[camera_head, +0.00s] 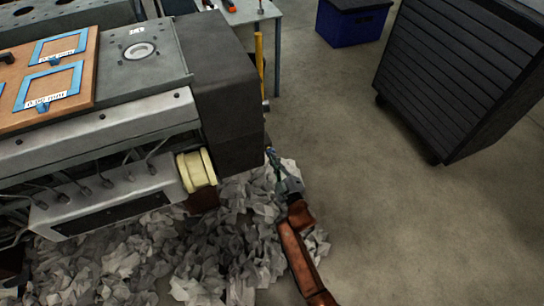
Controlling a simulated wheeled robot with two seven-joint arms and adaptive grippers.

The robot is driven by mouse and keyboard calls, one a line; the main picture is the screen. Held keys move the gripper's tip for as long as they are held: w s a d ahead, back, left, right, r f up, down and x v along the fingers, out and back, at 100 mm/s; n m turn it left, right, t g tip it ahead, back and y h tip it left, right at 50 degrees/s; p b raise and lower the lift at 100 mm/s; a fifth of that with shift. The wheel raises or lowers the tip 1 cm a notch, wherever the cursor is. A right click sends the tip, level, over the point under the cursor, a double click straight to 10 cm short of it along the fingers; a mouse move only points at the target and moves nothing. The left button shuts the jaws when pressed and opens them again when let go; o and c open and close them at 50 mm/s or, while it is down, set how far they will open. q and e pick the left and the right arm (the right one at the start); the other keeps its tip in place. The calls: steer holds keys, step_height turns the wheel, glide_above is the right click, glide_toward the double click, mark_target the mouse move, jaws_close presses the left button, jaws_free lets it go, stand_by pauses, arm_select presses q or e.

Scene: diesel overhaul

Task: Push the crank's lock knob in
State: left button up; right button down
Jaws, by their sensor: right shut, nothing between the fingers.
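A yellow upright bar (259,56), which looks like the crank's handle, stands at the right end of the engine (228,100). My left gripper is not in view.
Crumpled grey paper (225,245) lies heaped below the engine and around my right arm. A cream cylinder (196,169) sticks out of the engine's front. A dark slatted cabinet (455,75) and a blue bin (350,24) stand beyond.

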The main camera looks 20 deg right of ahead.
steer(key=shift+w+b, duration=0.6)
steer(key=shift+w, duration=0.75)
steer(key=s+p, duration=0.4)
steer(key=s, duration=0.4)
steer(key=shift+s+d, duration=0.1)
